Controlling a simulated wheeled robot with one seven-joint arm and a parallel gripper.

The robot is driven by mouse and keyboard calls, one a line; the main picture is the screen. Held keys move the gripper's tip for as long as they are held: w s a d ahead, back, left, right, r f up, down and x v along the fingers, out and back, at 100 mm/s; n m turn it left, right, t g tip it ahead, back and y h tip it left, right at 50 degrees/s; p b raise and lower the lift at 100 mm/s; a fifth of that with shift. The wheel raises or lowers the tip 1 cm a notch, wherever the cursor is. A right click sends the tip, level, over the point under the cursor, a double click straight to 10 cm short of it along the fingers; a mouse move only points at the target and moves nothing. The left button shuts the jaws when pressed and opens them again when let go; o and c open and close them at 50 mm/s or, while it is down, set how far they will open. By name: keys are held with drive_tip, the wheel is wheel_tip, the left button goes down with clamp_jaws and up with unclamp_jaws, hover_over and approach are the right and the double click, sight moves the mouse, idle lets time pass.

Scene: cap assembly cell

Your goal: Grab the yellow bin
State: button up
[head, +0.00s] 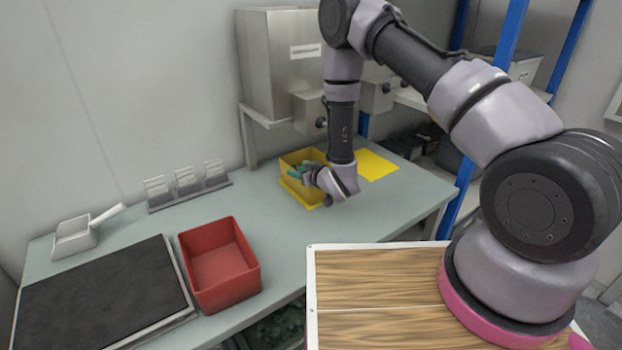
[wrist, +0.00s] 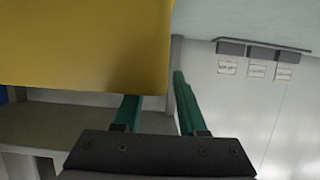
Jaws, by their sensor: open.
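The yellow bin (head: 291,161) stands on the grey-green table, below the left metal dispenser. My gripper (head: 303,171) is at the bin's right part, with its teal fingers over or inside the bin. In the wrist view, a yellow wall of the bin (wrist: 85,45) fills the upper left. My gripper (wrist: 155,92) is open there, with one finger's tip hidden behind the yellow wall. The other finger shows just right of the wall's edge. Whether either finger touches the bin, I cannot tell. My wrist hides the bin's right side in the head view.
A red bin (head: 222,266) and a dark mat (head: 100,300) lie at the front left. A white scoop (head: 75,240) and label holders (head: 188,182) stand behind. Metal dispensers (head: 280,60) hang over the table's back. A yellow patch (head: 375,165) lies right of my wrist.

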drive_tip(key=shift+x, duration=1.55)
clamp_jaws()
drive_tip(key=shift+r, duration=0.1)
